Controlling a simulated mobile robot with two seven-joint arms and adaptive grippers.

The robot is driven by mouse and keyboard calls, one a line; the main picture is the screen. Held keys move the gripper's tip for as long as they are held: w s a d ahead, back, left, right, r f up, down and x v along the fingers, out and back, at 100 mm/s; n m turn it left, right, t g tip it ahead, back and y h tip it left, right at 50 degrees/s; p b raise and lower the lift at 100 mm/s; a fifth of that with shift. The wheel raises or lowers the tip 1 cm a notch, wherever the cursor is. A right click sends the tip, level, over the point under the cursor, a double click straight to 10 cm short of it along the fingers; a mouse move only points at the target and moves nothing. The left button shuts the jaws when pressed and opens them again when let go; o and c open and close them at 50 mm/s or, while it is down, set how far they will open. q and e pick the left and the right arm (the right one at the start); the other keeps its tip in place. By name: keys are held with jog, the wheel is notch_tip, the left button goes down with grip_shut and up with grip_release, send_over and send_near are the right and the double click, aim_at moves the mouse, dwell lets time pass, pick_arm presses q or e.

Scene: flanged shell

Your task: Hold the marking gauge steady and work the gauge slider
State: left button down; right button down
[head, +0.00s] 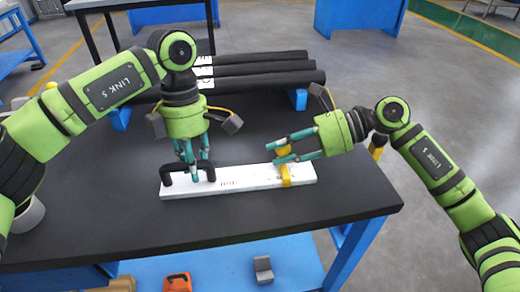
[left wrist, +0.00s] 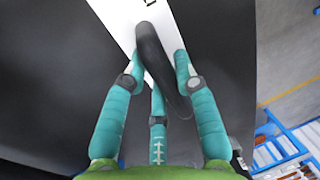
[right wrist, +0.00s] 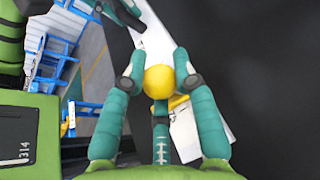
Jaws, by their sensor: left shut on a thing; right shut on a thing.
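The marking gauge (head: 240,181) is a long white bar lying on the dark tabletop, with a black arched handle (head: 171,172) at its left end. My left gripper (head: 195,172) points down at that end and is shut on the black handle, which also shows between its fingers in the left wrist view (left wrist: 152,50). The gauge slider (head: 285,175) is a yellow piece around the bar near its right end, with a yellow round knob (right wrist: 159,81). My right gripper (head: 277,152) comes from the right and is shut on the knob. The fingers partly hide both grips.
Several black tubes (head: 260,70) lie behind the gauge on blue supports (head: 298,98). The dark table (head: 330,205) is clear in front of and right of the gauge. A grey-white container (head: 30,215) stands at the left. An orange item (head: 177,283) is on the blue lower shelf.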

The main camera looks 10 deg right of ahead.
pick_arm(q)
jog(key=shift+a+f, duration=0.1)
jog(key=shift+f, duration=0.1)
pick_arm(e)
jog(key=shift+d, duration=0.35)
jog(key=shift+s, duration=0.1)
jog(key=c, duration=1.2)
grip_release()
jog(key=shift+d, duration=0.1)
jog(key=v, duration=1.2)
